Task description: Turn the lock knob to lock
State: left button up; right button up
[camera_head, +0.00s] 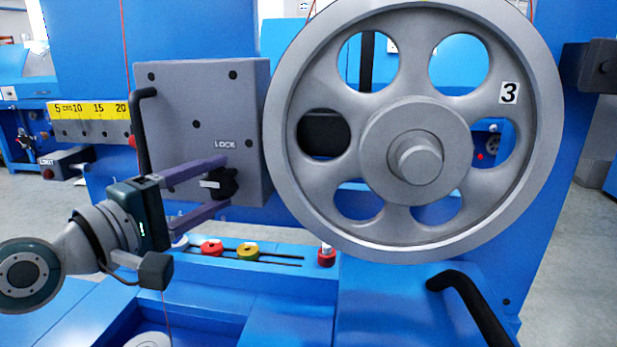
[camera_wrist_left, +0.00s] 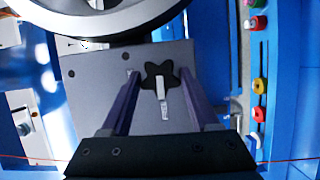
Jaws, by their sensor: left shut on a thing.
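The black star-shaped lock knob (camera_head: 228,182) sits on the front of a grey box (camera_head: 190,90), low on its right side, under the word LOCK (camera_head: 225,144). A white pointer mark on the knob points left in the head view. The knob also shows in the left wrist view (camera_wrist_left: 151,74), with the mark along its middle. My left gripper (camera_head: 219,184) reaches in from the left, its two purple fingers above and below the knob, shut on it. In the left wrist view the fingers (camera_wrist_left: 160,80) flank the knob. My right gripper is not in view.
A large grey wheel marked 3 (camera_head: 412,20) stands close to the right of the box. A black bar handle (camera_head: 143,130) is at the box's left edge. Red and yellow buttons (camera_head: 247,250) sit on the blue ledge below. A yellow scale (camera_head: 92,109) is at the left.

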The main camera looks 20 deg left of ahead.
pick_arm(q)
jog(key=m+g+y+p, duration=0.1)
jog(key=m+p, duration=0.2)
jog(key=p, duration=0.2)
jog(key=m+g+y+p, duration=0.1)
jog(key=m+p, duration=0.2)
jog(key=p, duration=0.3)
jog(key=r+m+g+y+p, duration=0.1)
jog(key=m+p, duration=0.2)
jog(key=p, duration=0.2)
jog(key=shift+d+m+g+y+p, duration=0.25)
jog(key=shift+m+g+y+p, duration=0.05)
jog(key=shift+p, duration=0.05)
jog(key=shift+m+g+y+p, duration=0.3)
jog(key=shift+m+y+p, duration=0.2)
jog(key=shift+m+p, duration=0.35)
jog(key=shift+w+d+f+m+y+p, duration=0.1)
jog(key=shift+m+y+p, duration=0.4)
jog(key=shift+m, duration=0.45)
jog(key=o, duration=1.4)
jog(key=shift+f, duration=0.1)
jog(key=shift+c, duration=0.2)
